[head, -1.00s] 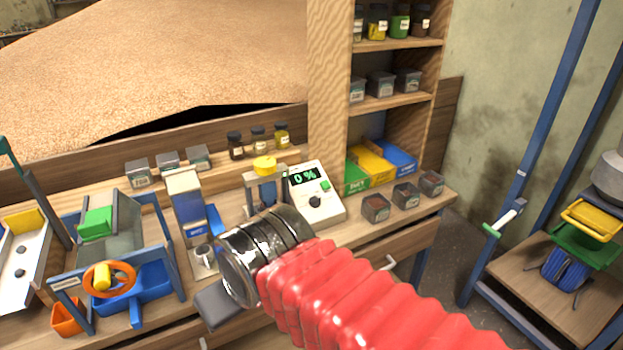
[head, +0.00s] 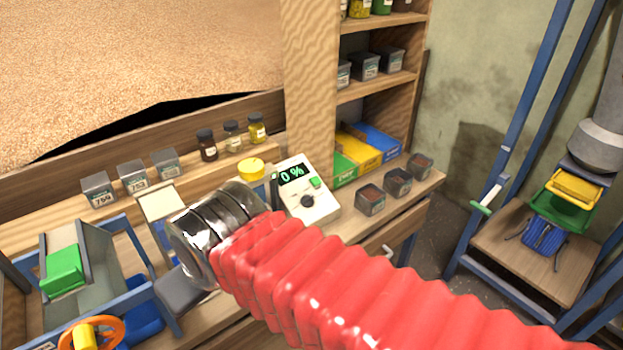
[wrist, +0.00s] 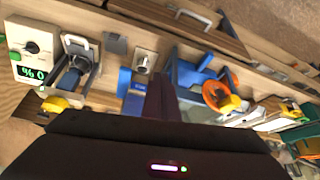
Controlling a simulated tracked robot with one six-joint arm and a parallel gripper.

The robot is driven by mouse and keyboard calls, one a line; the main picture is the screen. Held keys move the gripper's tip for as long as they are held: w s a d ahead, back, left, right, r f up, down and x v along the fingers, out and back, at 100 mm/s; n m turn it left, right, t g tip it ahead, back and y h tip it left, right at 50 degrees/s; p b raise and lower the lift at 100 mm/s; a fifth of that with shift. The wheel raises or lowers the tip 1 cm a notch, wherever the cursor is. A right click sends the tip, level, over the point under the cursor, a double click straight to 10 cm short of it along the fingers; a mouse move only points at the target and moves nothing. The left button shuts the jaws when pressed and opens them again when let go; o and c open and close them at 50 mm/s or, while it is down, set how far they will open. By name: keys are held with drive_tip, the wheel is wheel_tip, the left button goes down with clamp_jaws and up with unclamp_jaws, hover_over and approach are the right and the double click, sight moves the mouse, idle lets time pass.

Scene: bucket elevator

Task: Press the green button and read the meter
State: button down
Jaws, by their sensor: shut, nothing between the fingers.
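The meter (head: 322,208) is a white box standing on the bench in the head view. Its dark display (head: 291,174) reads "0 %" in green. The green button (head: 315,182) is at the display's lower right, above a black knob (head: 307,201). In the wrist view the meter (wrist: 40,29) is upside down at the far left, with its green button (wrist: 15,56) near the picture edge. My gripper (wrist: 162,76) is shut and empty, with its dark fingers over the bench, well to the right of the meter there. In the head view my arm hides the fingertips.
A yellow-capped device (head: 251,169) stands beside the meter. Three dark open boxes (head: 371,200) sit right of it, below the shelves. Small labelled boxes (head: 132,179) and jars (head: 232,137) line the back ledge. A blue frame with a green block (head: 63,270) is at left.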

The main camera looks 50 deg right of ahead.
sight(315, 181)
idle(0.3)
drive_tip(key=w+d+t+h, duration=0.15)
drive_tip(key=w+d, duration=0.35)
drive_tip(key=d, duration=0.5)
drive_tip(key=w+d+r+t+h, duration=0.1)
drive_tip(key=w+d+h, duration=0.3)
drive_tip(key=d, duration=0.5)
drive_tip(key=w+d+t+h, duration=0.1)
drive_tip(key=w+d, duration=0.5)
drive_tip(key=d, duration=0.4)
drive_tip(key=s+d+f+n+t, duration=0.1)
drive_tip(key=s+d+f+t, duration=0.1)
drive_tip(key=d, duration=0.7)
drive_tip(key=s+d+f+n+t, duration=0.1)
drive_tip(key=d+f, duration=0.4)
drive_tip(key=d, duration=0.5)
drive_tip(key=shift+s+d+t, duration=0.2)
drive_tip(key=shift+s+t, duration=0.15)
drive_tip(key=shift+s, duration=0.45)
drive_tip(key=shift+f, duration=0.1)
drive_tip(key=shift+w+d+f, duration=0.15)
drive_tip(key=shift+w+f, duration=0.5)
drive_tip(key=shift+f, duration=0.65)
drive_tip(key=shift+w+d+f, duration=0.1)
drive_tip(key=shift+w+f, duration=0.55)
drive_tip(key=shift+f, duration=0.65)
drive_tip(key=shift+w+d+f, duration=0.15)
drive_tip(key=shift+w+f, duration=0.5)
drive_tip(key=shift+f, duration=0.65)
